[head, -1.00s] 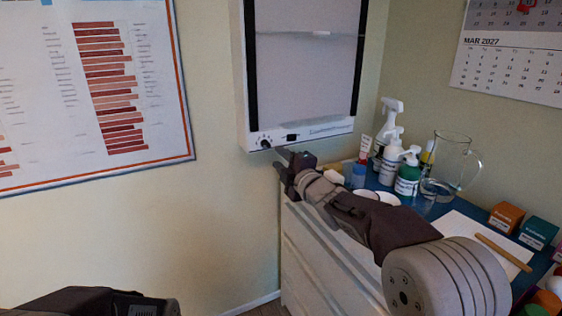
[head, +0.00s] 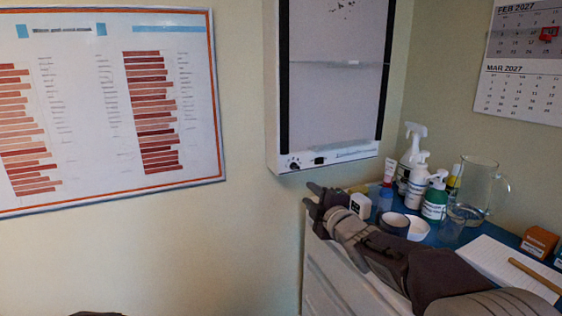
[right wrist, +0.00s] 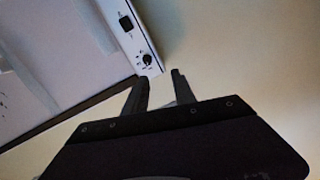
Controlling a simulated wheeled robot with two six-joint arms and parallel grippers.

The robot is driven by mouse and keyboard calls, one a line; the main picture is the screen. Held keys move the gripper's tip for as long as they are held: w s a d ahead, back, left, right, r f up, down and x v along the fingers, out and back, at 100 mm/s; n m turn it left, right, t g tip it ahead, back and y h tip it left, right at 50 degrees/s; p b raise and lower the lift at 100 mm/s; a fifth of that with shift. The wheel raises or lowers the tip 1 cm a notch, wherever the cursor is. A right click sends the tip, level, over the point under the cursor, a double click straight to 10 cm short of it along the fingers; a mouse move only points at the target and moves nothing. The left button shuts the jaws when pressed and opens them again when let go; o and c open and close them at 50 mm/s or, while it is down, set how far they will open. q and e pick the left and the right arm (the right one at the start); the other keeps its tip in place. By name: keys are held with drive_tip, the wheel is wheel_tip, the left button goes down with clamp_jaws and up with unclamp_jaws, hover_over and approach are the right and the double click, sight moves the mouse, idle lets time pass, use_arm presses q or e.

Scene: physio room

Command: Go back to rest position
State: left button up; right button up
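My right gripper (head: 314,196) is at the left end of the blue-topped cabinet, below the wall-mounted light box (head: 330,160). In the right wrist view its two fingers (right wrist: 162,88) stand apart with nothing between them. The light box's lower edge, with its black knob and switch (right wrist: 126,24), shows beyond the fingers at the upper left of that view. My right arm crosses the front of the cabinet in the head view. My left gripper does not show; only a small dark piece appears at the bottom edge.
A wall chart (head: 110,100) hangs left. The wall below is clear.

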drive_tip(key=s+d+f+m+g+h, duration=0.4)
drive_tip(key=s+f, duration=0.3)
drive_tip(key=f, duration=0.4)
drive_tip(key=s+d+f+m+g+h, duration=0.1)
drive_tip(key=s+d+f+m+g, duration=0.2)
drive_tip(key=s+d+f+m, duration=0.5)
drive_tip(key=s+a+f+m+g, duration=0.2)
drive_tip(key=s+f+m+g, duration=0.3)
drive_tip(key=s, duration=0.4)
drive_tip(key=s+a+f+m+g, duration=0.1)
drive_tip(key=s+f+m+g, duration=0.15)
drive_tip(key=s+f, duration=0.65)
wheel_tip(320, 180, up, 33)
drive_tip(key=p, duration=3.1)
drive_tip(key=shift+g, duration=0.35)
